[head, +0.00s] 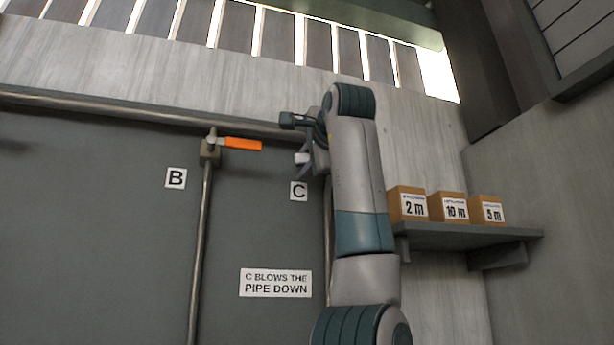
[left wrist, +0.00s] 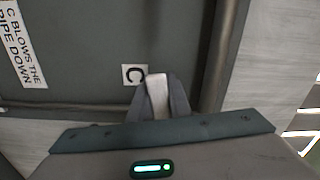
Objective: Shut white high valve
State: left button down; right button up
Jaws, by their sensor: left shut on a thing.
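The white valve handle (head: 302,158) shows as a small white end beside the C sign (head: 299,191) in the head view. My left gripper (head: 306,163) is at that handle, high on the wall, and partly hidden by its own arm. In the left wrist view the white handle (left wrist: 158,95) lies between the two dark fingers of my left gripper (left wrist: 160,92), which is shut on it. The valve body behind is hidden by the arm. My right gripper is in neither view.
An orange-handled valve (head: 240,144) on pipe B stands to the left, its handle pointing right. A horizontal pipe (head: 110,110) runs above. A shelf (head: 470,232) with boxes (head: 448,206) is right of my arm. A sign (head: 275,283) hangs below C.

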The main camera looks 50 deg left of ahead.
pick_arm(q)
jog(key=shift+r+m, duration=0.6)
jog(key=shift+m, duration=0.4)
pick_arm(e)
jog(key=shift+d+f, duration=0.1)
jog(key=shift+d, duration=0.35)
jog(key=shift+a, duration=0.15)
pick_arm(q)
jog(key=c, duration=1.6)
grip_release()
jog(key=shift+c, duration=0.2)
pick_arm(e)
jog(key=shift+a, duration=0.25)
pick_arm(q)
jog(key=shift+d, duration=0.1)
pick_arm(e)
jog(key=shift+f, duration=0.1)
